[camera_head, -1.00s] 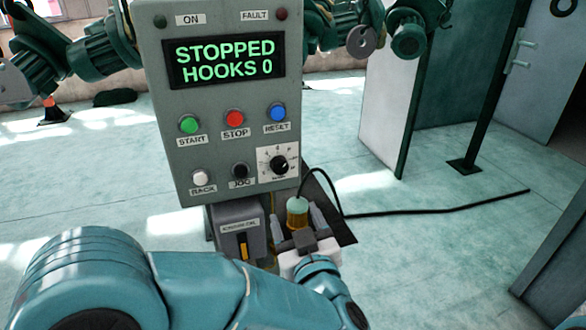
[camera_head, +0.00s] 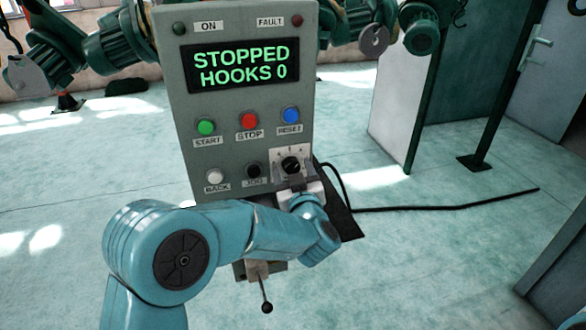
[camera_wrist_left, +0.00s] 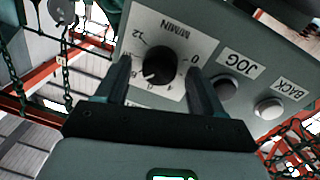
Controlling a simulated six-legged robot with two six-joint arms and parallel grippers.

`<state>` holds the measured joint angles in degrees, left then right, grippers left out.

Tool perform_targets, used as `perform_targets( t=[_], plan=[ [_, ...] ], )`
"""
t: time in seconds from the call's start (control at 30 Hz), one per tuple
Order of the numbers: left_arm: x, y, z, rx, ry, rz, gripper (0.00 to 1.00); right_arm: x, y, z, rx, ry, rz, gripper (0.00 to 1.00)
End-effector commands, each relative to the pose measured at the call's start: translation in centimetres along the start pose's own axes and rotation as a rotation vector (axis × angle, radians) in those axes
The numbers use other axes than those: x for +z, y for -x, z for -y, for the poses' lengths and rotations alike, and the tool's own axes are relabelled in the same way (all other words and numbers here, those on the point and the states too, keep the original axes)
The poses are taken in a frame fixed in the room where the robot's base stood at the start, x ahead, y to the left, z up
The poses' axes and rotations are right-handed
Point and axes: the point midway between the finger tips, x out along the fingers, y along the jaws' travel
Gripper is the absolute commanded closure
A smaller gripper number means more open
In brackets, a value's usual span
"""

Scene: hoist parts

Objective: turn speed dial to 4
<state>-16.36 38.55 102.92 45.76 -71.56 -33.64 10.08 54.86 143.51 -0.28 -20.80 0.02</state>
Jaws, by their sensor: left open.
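The speed dial (camera_head: 291,164) is a black round knob on a white scale plate at the lower right of the grey control panel (camera_head: 222,105). In the left wrist view the dial (camera_wrist_left: 160,64) appears upside down, with a white mark at its lower left; the exact number it points at is hard to read. My left gripper (camera_head: 296,180) is right in front of the dial. Its fingers (camera_wrist_left: 160,68) are open, one on each side of the knob with visible gaps. My right gripper is not in view.
The JOG button (camera_head: 254,171) and BACK button (camera_head: 215,176) sit left of the dial. START (camera_head: 206,127), STOP (camera_head: 249,121) and RESET (camera_head: 290,115) are above. The display (camera_head: 243,66) reads STOPPED, HOOKS 0. A ball-ended lever (camera_head: 266,290) hangs below. A black cable (camera_head: 450,204) lies on the floor.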

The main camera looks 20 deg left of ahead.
Motion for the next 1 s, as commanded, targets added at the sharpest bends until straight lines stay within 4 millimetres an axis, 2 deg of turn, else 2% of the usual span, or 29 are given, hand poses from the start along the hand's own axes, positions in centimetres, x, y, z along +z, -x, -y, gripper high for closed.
perform_targets(
  t=[0.27, 0.3, 0.47, 0.77, 1.0],
  plan=[
    [0.0, -0.3, 0.0, 0.0, -0.001, 0.0, 0.32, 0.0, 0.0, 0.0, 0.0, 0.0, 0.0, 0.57],
    [0.0, -0.3, 0.0, 0.0, -0.001, 0.0, 0.35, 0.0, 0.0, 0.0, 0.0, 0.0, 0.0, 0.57],
    [0.0, -0.3, 0.0, 0.0, -0.001, 0.0, 0.87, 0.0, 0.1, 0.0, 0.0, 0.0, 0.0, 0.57],
    [0.2, -0.2, 0.1, 0.001, 0.022, -0.002, 0.88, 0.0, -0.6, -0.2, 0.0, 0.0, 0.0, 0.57],
    [0.7, -0.3, 0.2, 0.002, 0.14, -0.016, 0.88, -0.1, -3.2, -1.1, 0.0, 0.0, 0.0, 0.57]
  ],
)
